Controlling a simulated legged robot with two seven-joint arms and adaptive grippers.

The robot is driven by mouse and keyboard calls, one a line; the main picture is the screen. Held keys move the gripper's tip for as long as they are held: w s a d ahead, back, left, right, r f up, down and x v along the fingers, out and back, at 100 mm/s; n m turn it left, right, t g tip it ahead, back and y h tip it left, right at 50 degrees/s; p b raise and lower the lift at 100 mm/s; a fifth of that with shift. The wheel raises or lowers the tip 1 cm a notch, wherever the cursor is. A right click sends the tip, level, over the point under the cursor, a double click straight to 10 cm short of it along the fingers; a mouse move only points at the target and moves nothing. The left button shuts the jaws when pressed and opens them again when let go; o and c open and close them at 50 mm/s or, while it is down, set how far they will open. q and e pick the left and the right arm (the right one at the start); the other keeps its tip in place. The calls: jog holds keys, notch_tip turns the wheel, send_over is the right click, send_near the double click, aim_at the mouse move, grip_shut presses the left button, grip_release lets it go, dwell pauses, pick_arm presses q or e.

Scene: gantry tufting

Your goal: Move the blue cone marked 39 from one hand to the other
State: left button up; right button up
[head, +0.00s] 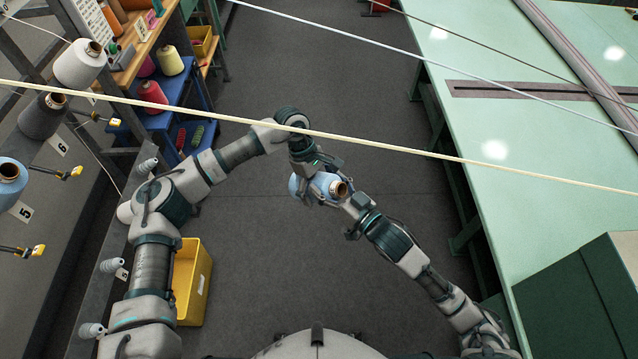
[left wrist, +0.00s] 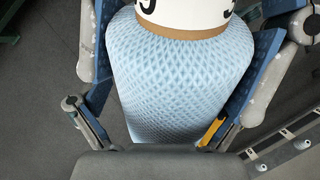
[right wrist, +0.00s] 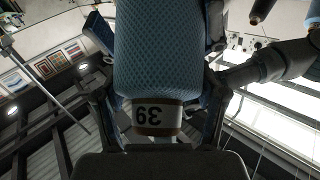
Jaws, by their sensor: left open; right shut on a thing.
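The light blue cone (head: 325,184) is held in mid-air between my two arms, its brown tube end showing in the head view. Its white band with part of a number shows in the left wrist view (left wrist: 180,85); the band reads 39, upside down, in the right wrist view (right wrist: 158,65). My right gripper (head: 344,198) is shut on the cone, its fingers on either side near the 39 band. My left gripper (head: 306,184) reaches down from above. Its open fingers stand on both sides of the cone; whether they touch it is unclear.
Taut yarns cross in front of the view. On the left, a rack carries a white cone (head: 79,64), a grey cone (head: 41,116) and another blue cone (head: 10,178). A yellow bin (head: 207,270) stands on the floor. A pale green table (head: 535,150) is at right. Floor between is clear.

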pick_arm(q)
jog(key=c, duration=1.2)
pick_arm(e)
jog(key=shift+s+a+r, duration=0.1)
jog(key=o, duration=1.7)
